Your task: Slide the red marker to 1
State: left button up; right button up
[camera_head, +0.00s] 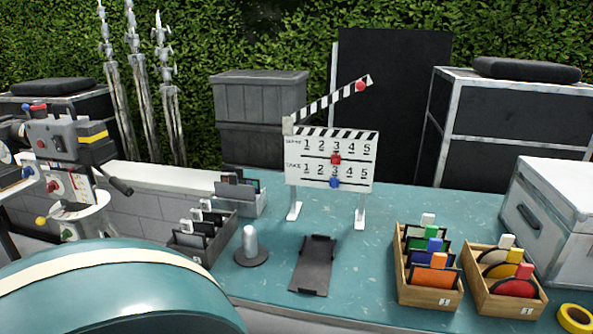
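A white clapperboard (311,165) stands upright on two white feet on the teal table, with its striped arm raised. It has two rows numbered 1 to 5, left to right. The red marker (335,159) sits on the upper row's track, just below the 3. The 1 of that row (307,144) is to its left, and the track below that 1 is clear. A blue marker (334,183) sits below the 3 of the lower row. I see neither my left nor my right gripper in this view.
A silver peg on a round base (250,246) and a dark flat holder (314,265) stand in front of the clapperboard. Wooden boxes of colored discs and cards (429,296) are at right. Dark card trays (203,237) are at left. A red knob (360,87) is on the raised arm.

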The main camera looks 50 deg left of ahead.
aim_at(335, 158)
jog(key=u, duration=1.4)
